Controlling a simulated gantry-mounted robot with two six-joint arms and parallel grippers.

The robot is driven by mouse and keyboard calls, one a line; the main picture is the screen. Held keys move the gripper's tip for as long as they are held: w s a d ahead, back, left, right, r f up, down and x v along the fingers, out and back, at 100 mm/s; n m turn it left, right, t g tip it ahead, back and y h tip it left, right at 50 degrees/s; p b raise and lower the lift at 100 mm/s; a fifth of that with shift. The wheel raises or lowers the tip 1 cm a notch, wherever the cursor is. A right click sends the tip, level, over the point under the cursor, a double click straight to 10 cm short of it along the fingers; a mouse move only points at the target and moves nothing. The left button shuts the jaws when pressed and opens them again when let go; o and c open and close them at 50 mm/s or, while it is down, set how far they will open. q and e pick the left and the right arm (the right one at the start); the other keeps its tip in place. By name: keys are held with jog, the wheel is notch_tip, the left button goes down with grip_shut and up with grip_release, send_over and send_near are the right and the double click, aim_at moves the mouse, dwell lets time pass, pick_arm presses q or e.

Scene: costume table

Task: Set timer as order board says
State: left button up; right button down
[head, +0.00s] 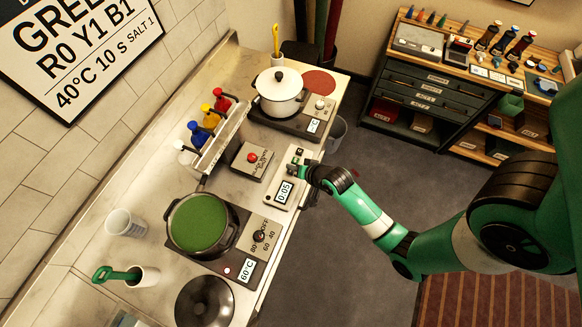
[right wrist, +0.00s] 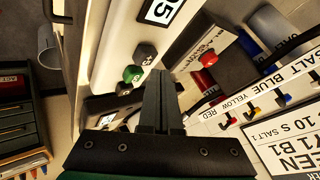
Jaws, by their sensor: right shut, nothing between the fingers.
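The order board (head: 85,45) on the wall reads GREEN, R0 Y1 B1, 40°C, 10 S, SALT 1; its top is cut off. The timer (head: 282,203) is a pale box on the counter, and its display (head: 285,191) reads 0:05. In the right wrist view, part of the display (right wrist: 162,10), a dark button (right wrist: 146,52) and a green button (right wrist: 132,74) show. My right gripper (head: 302,170) is at the timer's button end. Its fingers (right wrist: 158,88) are shut and empty, close beside the green button; contact cannot be told. My left gripper is not in view.
A pot of green liquid (head: 198,222) sits on a hotplate reading 60°C (head: 246,269). A white lidded pot (head: 280,92) stands on another hotplate behind. A dark lid (head: 204,302) lies in front.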

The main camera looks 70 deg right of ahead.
aim_at(293, 173)
jog(key=shift+f, duration=0.15)
jog(key=shift+f, duration=0.3)
jog(key=shift+f+b, duration=0.5)
dwell(0.6)
jog(key=shift+r, duration=0.15)
jog(key=shift+r+p, duration=0.75)
jog(key=shift+p, duration=0.25)
notch_tip(293, 173, up, 5)
jog(key=p, duration=0.5)
jog(key=shift+r, duration=0.1)
